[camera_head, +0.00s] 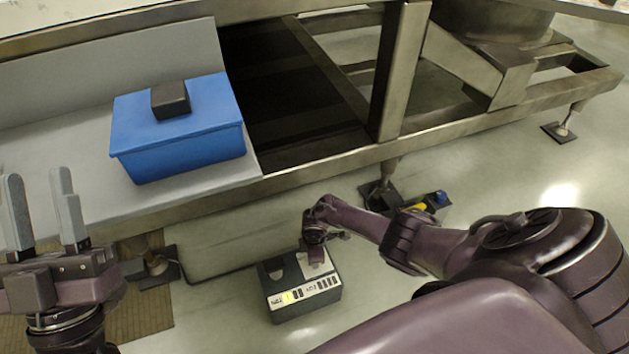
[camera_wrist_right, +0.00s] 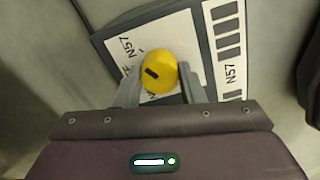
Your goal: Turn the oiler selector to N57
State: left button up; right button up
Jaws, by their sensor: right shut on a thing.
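The oiler selector box (camera_head: 302,312) is a dark box on the floor with a white label strip on its front edge. In the right wrist view its yellow round knob (camera_wrist_right: 160,62) sits on a white plate (camera_wrist_right: 112,62) and bears a short dark mark left of its middle. "N57" is printed at the plate's upper left and on the side strip (camera_wrist_right: 232,92). My right gripper (camera_wrist_right: 158,80) is shut on the knob, a finger on each side; in the head view it is over the box (camera_head: 316,256) and hides the knob. My left gripper (camera_head: 42,205) is open and empty.
A blue box (camera_head: 185,150) with a black handle stands on a grey shelf (camera_head: 60,190) at left. A metal frame (camera_head: 400,70) with legs runs above the selector box. A dark item with yellow and blue parts (camera_head: 430,205) lies behind my right arm. Floor right is clear.

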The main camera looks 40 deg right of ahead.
dwell(0.3)
jog(key=o, duration=1)
